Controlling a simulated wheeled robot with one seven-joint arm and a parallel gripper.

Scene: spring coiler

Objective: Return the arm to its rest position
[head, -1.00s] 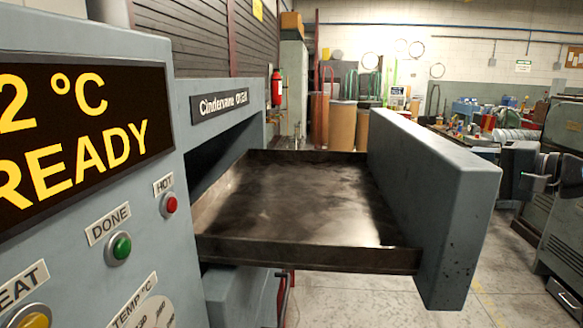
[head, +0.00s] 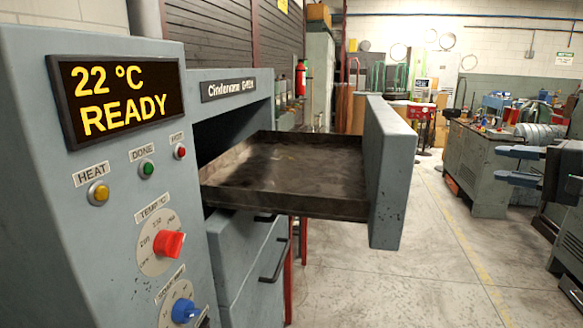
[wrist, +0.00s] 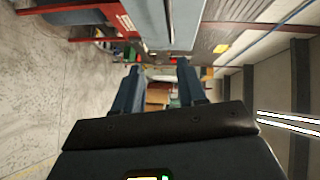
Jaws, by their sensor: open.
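My gripper (head: 499,164) shows at the right edge of the head view. Its two dark blue-grey fingers point left, are apart, and hold nothing. In the wrist view my gripper (wrist: 158,76) is open, with only distant, blurred room parts between its fingers. It is well to the right of the oven (head: 95,205) and touches nothing visible. Most of my arm is outside the head view.
The oven's tray drawer (head: 285,205) is pulled out and looks empty, its thick grey front (head: 392,170) jutting into the room. The display (head: 120,97) reads 22 °C READY. A cluttered workbench (head: 485,165) stands behind my gripper. Floor (head: 420,275) right of the drawer is clear.

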